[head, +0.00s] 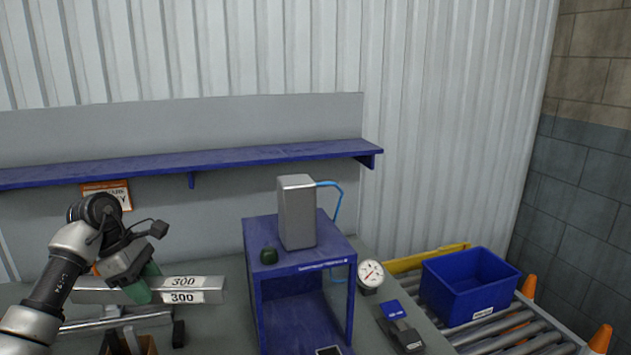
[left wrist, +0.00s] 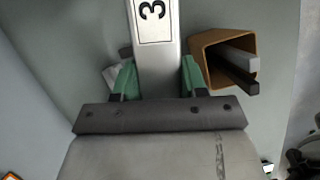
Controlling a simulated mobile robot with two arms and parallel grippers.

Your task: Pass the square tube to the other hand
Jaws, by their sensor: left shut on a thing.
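The square tube (head: 212,289) is a silver bar with white "300" labels, lying level at the lower left of the head view. My left gripper (head: 141,289) reaches down onto it and is shut on it, with green fingers. In the left wrist view the tube (left wrist: 157,62) runs up between the two green fingers (left wrist: 157,80), one on each side, its label showing a "3". Whether the tube touches the stand below it I cannot tell. My right gripper is in neither view.
A metal stand (head: 90,323) is below the tube. A brown box (left wrist: 207,42) with bars in it sits close beside. A blue stand (head: 257,300) with a grey box (head: 296,212) is right of the tube. A blue shelf (head: 240,158) runs behind; a blue bin (head: 447,297) is far right.

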